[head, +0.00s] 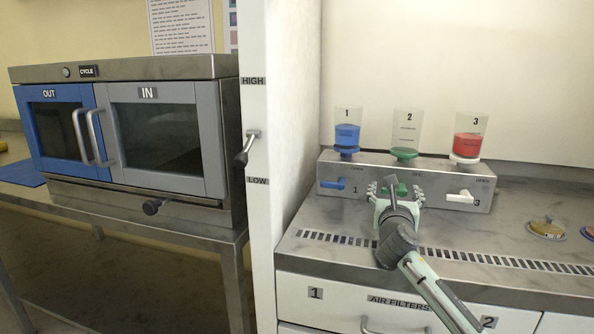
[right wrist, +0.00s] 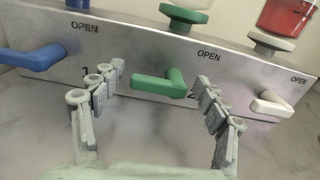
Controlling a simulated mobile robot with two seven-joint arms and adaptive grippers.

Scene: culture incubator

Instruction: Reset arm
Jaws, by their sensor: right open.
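My right arm reaches up from the lower right in the head view. Its right gripper (head: 396,187) is in front of the steel valve box, by the middle, green handle (head: 402,189). In the right wrist view the right gripper (right wrist: 160,95) is open and empty. The green handle (right wrist: 160,84) shows between and beyond its fingers, pointing left; touching cannot be seen. The blue handle (right wrist: 32,60) is left of the fingers and the white handle (right wrist: 271,104) is to the right. My left gripper is in neither view.
Cylinders with blue (head: 347,135), green (head: 405,152) and red (head: 467,146) contents stand on the valve box (head: 430,198). A white panel with a HIGH/LOW lever (head: 247,148) stands to the left. An incubator (head: 150,130) with closed doors is further left. Round pieces (head: 547,229) lie at right.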

